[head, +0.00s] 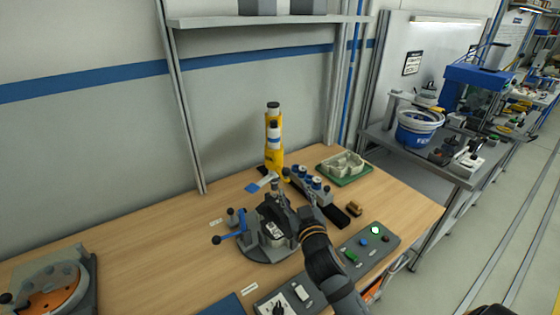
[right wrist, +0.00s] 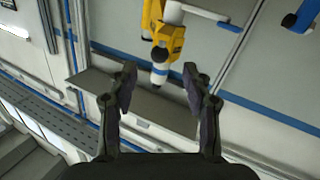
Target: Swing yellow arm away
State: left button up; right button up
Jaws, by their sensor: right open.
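The yellow arm (head: 273,150) stands upright at the back of the wooden bench, with a dark cap and a white band. In the right wrist view the yellow arm (right wrist: 168,38) is at top centre, and its white and dark end shows between my fingertips. A white bar with a blue end (head: 262,183) sticks out near its base in the head view. My right gripper (head: 279,191) is just in front of the yellow arm, above a round grey fixture. In the right wrist view it is open (right wrist: 160,84) and empty; contact cannot be told. My left gripper is not in view.
The round fixture (head: 268,248) with blue-handled clamps is below my right gripper. A valve block (head: 308,183) and a green tray (head: 344,168) stand to the right. A button panel (head: 368,247) is at the front right. The left middle of the bench (head: 150,225) is clear.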

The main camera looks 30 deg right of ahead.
aim_at(287, 174)
jog(key=w, duration=0.1)
jog(key=w+r+p, duration=0.1)
jog(key=w+p, duration=0.1)
jog(key=shift+d+r, duration=0.35)
jog(key=shift+r, duration=0.05)
jog(key=x, duration=0.3)
jog(key=p+x, duration=0.1)
jog(key=shift+w+f, duration=0.25)
jog(key=shift+f, duration=0.05)
jog(key=shift+x, duration=1.05)
jog(key=shift+f, duration=0.15)
jog(key=c, duration=1)
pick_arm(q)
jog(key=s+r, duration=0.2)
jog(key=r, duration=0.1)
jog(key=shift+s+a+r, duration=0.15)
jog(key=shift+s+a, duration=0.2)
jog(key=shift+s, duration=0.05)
pick_arm(e)
grip_shut()
